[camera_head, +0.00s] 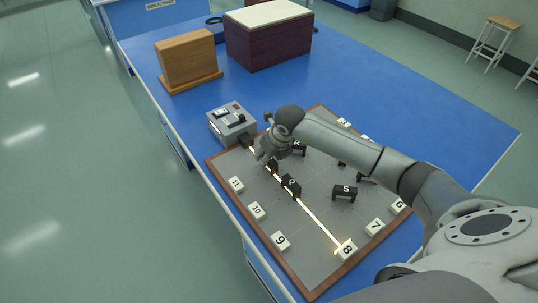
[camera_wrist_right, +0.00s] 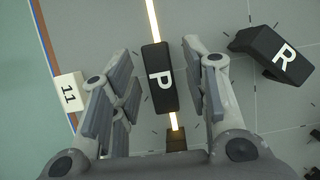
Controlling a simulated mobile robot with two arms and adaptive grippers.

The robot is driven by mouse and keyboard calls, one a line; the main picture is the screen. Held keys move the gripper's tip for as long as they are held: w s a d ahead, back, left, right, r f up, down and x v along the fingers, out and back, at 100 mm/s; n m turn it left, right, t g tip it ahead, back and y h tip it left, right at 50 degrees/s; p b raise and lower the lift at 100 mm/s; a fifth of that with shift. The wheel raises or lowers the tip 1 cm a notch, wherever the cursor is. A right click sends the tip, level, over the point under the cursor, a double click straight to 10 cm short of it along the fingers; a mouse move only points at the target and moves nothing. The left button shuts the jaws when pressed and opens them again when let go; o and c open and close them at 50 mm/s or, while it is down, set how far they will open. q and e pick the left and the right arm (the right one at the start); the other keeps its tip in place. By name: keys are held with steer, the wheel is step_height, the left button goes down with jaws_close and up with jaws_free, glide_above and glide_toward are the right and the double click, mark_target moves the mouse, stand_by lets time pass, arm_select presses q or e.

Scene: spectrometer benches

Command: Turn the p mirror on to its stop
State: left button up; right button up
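The P mirror (camera_wrist_right: 159,78) is a black block with a white letter P, in the middle of the right wrist view. A bright beam (camera_wrist_right: 152,18) runs along the board in line with it and shows above and below it. My right gripper (camera_wrist_right: 160,85) is open, with one finger on each side of the P mirror and a gap on both sides. In the head view my right gripper (camera_head: 268,154) reaches down onto the board and largely hides the P mirror. No stop for the mirror can be made out. My left gripper is not in view.
The board (camera_head: 306,262) carries the Q mirror (camera_head: 291,186), the S mirror (camera_head: 344,192) and numbered blocks such as 8 (camera_head: 347,250). The R mirror (camera_wrist_right: 272,54) stands close to my right finger. A grey box (camera_head: 232,123) stands at the board's far left corner.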

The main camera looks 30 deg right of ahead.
steer(key=v, duration=1.2)
stand_by(0.5)
